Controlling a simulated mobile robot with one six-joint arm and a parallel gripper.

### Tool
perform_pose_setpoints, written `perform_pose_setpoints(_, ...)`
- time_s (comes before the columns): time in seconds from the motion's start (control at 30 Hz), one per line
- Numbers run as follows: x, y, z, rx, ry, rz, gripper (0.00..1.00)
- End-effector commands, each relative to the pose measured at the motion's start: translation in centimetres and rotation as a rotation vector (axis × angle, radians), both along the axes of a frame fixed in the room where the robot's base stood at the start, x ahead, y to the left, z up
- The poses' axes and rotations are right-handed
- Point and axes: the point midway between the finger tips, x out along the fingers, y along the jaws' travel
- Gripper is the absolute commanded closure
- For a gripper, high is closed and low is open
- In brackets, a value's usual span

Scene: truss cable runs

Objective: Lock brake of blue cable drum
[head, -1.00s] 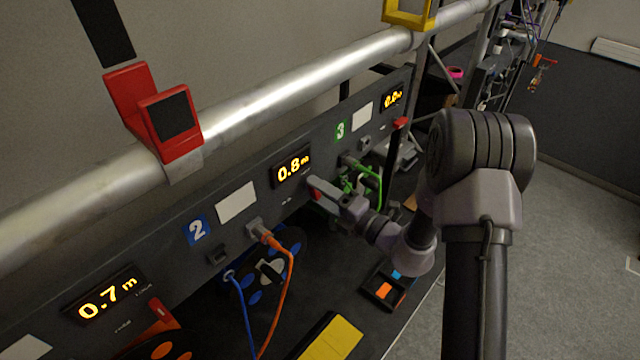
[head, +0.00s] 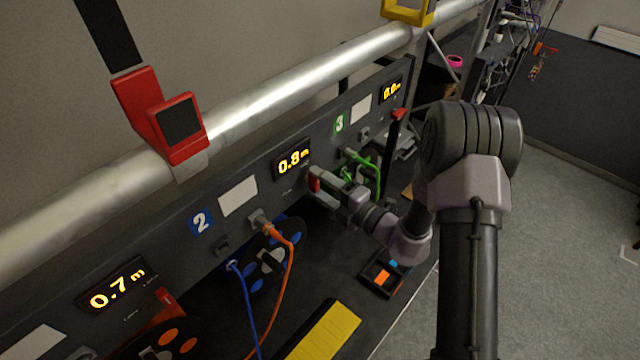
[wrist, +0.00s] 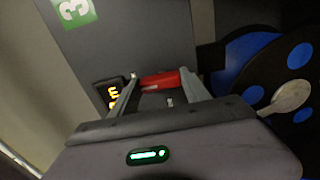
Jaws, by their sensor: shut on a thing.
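The blue cable drum (head: 268,264) stands behind the panel's lower edge, with blue spots on its dark flange; it also shows at the right in the wrist view (wrist: 263,95). Its red brake lever (head: 314,185) sits on the panel just right of the 0.8 m display (head: 293,159). My gripper (head: 318,187) is shut on this lever, with one finger on each side. In the wrist view the red lever (wrist: 160,81) lies crosswise between the fingertips. The lever's base is partly hidden by the fingers.
An orange cable (head: 290,265) and a blue cable (head: 243,300) hang left of my gripper. Green cable (head: 368,172) is close on its right. A truss tube (head: 300,85) runs above the panel. Another red lever (head: 398,114) stands farther right.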

Motion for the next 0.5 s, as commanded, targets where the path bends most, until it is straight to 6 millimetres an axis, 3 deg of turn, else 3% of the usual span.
perform_pose_setpoints(0.03,-0.02,-0.01,-0.05,0.001,0.003,0.0,0.42)
perform_pose_setpoints(0.13,-0.02,-0.01,-0.04,0.001,0.002,0.0,0.24)
perform_pose_setpoints(0.5,-0.38,-0.51,-0.05,0.0,0.0,-0.002,0.24)
